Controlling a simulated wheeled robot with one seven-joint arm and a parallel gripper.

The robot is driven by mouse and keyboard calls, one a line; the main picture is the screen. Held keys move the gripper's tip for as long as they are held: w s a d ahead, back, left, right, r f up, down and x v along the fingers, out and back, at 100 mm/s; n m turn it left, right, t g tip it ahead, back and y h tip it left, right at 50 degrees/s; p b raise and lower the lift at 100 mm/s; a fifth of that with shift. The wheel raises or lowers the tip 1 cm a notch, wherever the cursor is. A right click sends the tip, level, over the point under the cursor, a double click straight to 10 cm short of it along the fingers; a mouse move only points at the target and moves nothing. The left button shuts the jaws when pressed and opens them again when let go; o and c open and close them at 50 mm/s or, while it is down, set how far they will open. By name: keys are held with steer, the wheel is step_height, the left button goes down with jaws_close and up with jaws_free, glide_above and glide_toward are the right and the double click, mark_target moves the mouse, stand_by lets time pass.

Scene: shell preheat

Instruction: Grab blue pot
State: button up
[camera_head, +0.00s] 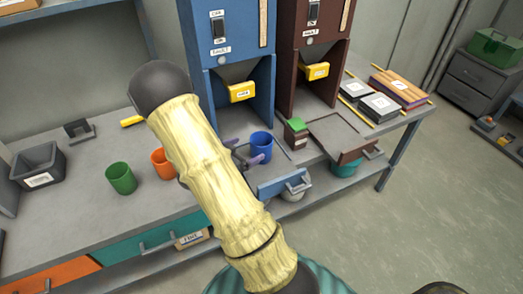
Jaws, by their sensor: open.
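The blue pot (262,146), a small cup-like vessel, stands upright on the grey workbench in front of the blue machine. My gripper (246,153) is at the left side of the blue pot, with its purple-grey fingers showing past my arm. It is open. One finger lies across the lower left of the pot in the picture; I cannot tell whether it touches. My pale, bark-like arm hides much of the gripper.
A green pot (121,179) and an orange pot (162,164) stand left on the workbench (60,215). The blue machine (232,50) and brown machine (312,45) rise behind. A small green-topped box (296,132) stands right of the blue pot.

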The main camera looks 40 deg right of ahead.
mark_target(254, 146)
steer(key=x, duration=0.3)
steer(key=shift+d+f, duration=0.1)
steer(key=shift+d, duration=0.2)
steer(key=x, duration=0.5)
steer(key=shift+f, duration=0.35)
steer(key=c, duration=1.2)
step_height(254, 146, up, 10)
steer(key=p, duration=0.1)
